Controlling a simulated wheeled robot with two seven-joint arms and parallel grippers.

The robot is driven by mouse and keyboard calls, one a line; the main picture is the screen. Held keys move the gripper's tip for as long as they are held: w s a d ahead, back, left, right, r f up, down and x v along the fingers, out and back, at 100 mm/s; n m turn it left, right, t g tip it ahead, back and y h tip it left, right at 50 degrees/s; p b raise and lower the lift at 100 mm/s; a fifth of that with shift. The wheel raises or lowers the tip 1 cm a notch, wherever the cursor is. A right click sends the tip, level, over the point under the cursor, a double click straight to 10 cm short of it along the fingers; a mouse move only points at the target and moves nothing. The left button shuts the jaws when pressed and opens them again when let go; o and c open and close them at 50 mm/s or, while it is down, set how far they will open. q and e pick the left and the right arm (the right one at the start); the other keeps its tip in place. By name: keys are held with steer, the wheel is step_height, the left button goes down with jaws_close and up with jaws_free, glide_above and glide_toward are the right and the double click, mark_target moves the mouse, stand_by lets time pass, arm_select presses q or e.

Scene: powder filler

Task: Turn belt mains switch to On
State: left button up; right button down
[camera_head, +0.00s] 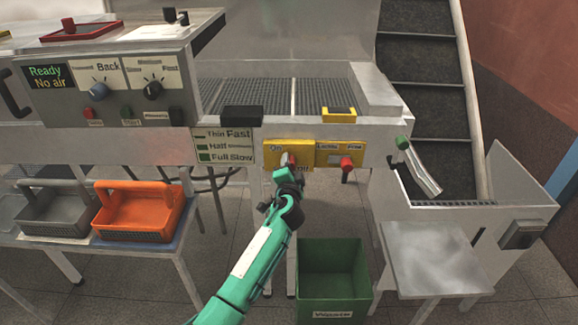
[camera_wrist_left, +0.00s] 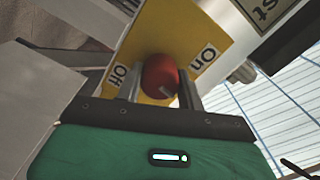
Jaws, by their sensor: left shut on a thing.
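The belt mains switch is a red knob on a yellow plate (camera_head: 270,147) under the front edge of the filler table. In the left wrist view the red knob (camera_wrist_left: 160,74) sits between an "On" label on the right and an "Off" label on the left. A short pale mark shows on the knob's near lower side; which label it points to I cannot tell. My left gripper (camera_head: 289,171) reaches up to the plate and is shut on the knob, with a finger on each side. It hides part of the knob in the head view. My right gripper is not in view.
A second red knob (camera_head: 346,163) with "Locked" and "Free" labels is close on the right. A control panel (camera_head: 120,85) stands at upper left. An orange basket (camera_head: 140,212) and a grey basket (camera_head: 55,210) are at left. A green bin (camera_head: 333,282) stands on the floor below.

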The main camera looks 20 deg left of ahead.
arm_select(q)
steer(key=m+p, duration=0.1)
steer(key=m, duration=0.4)
steer(key=shift+f+m+p, duration=0.1)
steer(key=shift+m+p, duration=0.4)
steer(key=shift+m, duration=0.6)
steer(key=o, duration=1)
steer(key=shift+s, duration=0.1)
steer(key=b+v, duration=0.2)
steer(key=v, duration=1.1)
steer(key=shift+s+d, duration=0.15)
steer(key=shift+s, duration=0.2)
